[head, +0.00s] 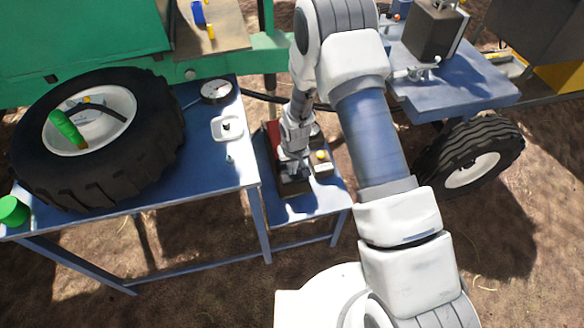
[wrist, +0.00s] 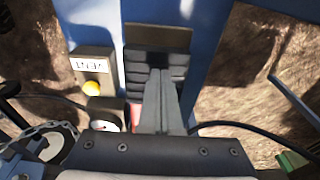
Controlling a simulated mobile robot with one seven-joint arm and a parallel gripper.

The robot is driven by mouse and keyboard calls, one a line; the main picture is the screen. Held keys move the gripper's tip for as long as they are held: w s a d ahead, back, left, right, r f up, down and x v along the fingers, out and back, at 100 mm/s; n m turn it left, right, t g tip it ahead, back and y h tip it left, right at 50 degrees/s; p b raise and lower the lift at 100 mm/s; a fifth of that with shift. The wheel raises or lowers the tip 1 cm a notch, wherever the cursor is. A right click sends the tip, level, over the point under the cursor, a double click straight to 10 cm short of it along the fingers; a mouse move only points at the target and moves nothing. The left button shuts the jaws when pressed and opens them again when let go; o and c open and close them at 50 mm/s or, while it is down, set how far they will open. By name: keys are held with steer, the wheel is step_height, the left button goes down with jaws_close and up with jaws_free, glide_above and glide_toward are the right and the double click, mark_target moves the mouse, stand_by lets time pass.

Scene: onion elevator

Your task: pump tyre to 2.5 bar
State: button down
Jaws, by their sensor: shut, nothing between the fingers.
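The black tyre (head: 160,120) with a white rim lies flat on the blue table at the left. A round gauge (head: 216,90) sits at that table's back right; its reading is too small to make out. My gripper (wrist: 160,72) is shut and empty, its fingertips over a black ribbed pad (wrist: 155,54) on the small low table; whether they touch it is unclear. In the head view my gripper (head: 292,178) reaches down to this low table, beside a red part (head: 272,138). Left of the pad in the wrist view is a box labelled VENT (wrist: 88,64) with a yellow button (wrist: 92,88).
A green-handled tool (head: 66,128) lies across the wheel. A white square piece (head: 218,133) is near the blue table's right edge, and a green cylinder (head: 13,210) at its left. Dark hose runs behind the low table. A blue trailer (head: 450,85) stands right of my arm.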

steer(key=r+p, duration=0.2)
steer(key=r, duration=0.3)
steer(key=shift+s+d+r+p, duration=0.1)
steer(key=shift+s+r+p, duration=0.05)
steer(key=shift+s+p, duration=0.25)
steer(key=s+d+r+p, duration=0.1)
steer(key=s+r+p, duration=0.1)
steer(key=s+r, duration=0.2)
step_height(320, 180, up, 3)
steer(key=shift+d+r, duration=0.15)
steer(key=shift+s, duration=0.1)
stand_by(0.4)
